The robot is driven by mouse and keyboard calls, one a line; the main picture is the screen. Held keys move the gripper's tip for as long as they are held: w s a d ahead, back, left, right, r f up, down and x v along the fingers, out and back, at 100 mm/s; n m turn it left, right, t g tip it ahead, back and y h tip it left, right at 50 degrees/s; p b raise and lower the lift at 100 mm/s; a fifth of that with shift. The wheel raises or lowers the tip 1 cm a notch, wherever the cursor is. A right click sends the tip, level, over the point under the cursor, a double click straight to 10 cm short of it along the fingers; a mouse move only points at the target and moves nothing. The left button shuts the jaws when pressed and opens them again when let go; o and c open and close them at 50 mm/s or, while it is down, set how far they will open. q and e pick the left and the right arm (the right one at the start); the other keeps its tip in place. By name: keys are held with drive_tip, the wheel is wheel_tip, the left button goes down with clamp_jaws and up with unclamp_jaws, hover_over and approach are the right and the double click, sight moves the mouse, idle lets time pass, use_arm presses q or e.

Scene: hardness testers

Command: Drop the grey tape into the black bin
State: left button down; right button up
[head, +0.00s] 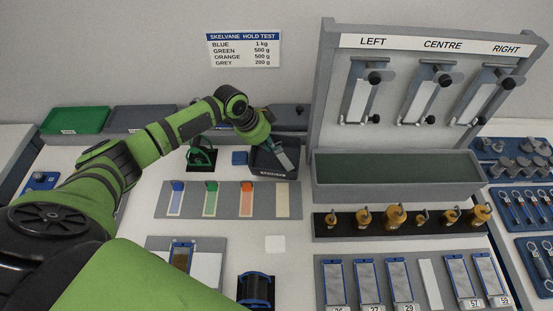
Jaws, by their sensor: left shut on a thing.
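The black bin (263,172) stands at the back of the table, in the middle of the head view, with a small label on its front. My left gripper (273,143) points down over the bin and is shut on the grey tape (283,157), a thin grey strip. The strip's lower end is over or inside the bin's opening; I cannot tell which. The gripper's fingers are small and partly hidden by its own body. My right gripper is not in view.
A grey board (230,211) holds blue, green and orange strips and a pale bare slot. A hanging rack (322,90) with three stations stands at the right, behind brass weights (396,217). Green (77,120) and grey trays (143,119) stand at the back left.

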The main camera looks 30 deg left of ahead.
use_arm(q)
drive_tip(key=shift+w, duration=0.2)
drive_tip(key=c, duration=1.3)
unclamp_jaws()
drive_tip(key=shift+s, duration=0.1)
drive_tip(key=shift+c, duration=0.2)
drive_tip(key=shift+r, duration=0.1)
drive_tip(key=v, duration=1.2)
